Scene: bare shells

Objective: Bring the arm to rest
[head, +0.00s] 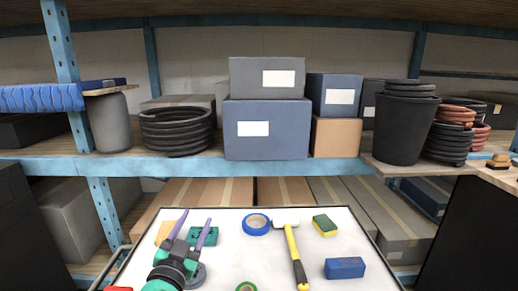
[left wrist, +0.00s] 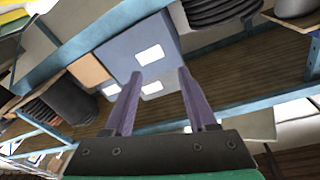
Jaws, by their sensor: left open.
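My left gripper (head: 193,227) is over the left part of a white tray table (head: 228,272) in the head view. Its two purple fingers point up and away, spread apart with nothing between them. In the left wrist view the open fingers (left wrist: 158,98) show against the shelf and boxes, and no object is held. A teal block (head: 208,237) lies just beside and behind the fingers on the tray. My right gripper does not show in either view.
On the tray are blue tape (head: 256,224), a hammer (head: 295,255), a sponge (head: 324,225) and a blue block (head: 345,268). Behind it stands a blue-framed shelf (head: 250,168) with boxes (head: 267,140), coiled hoses (head: 177,130) and a black bucket (head: 403,128).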

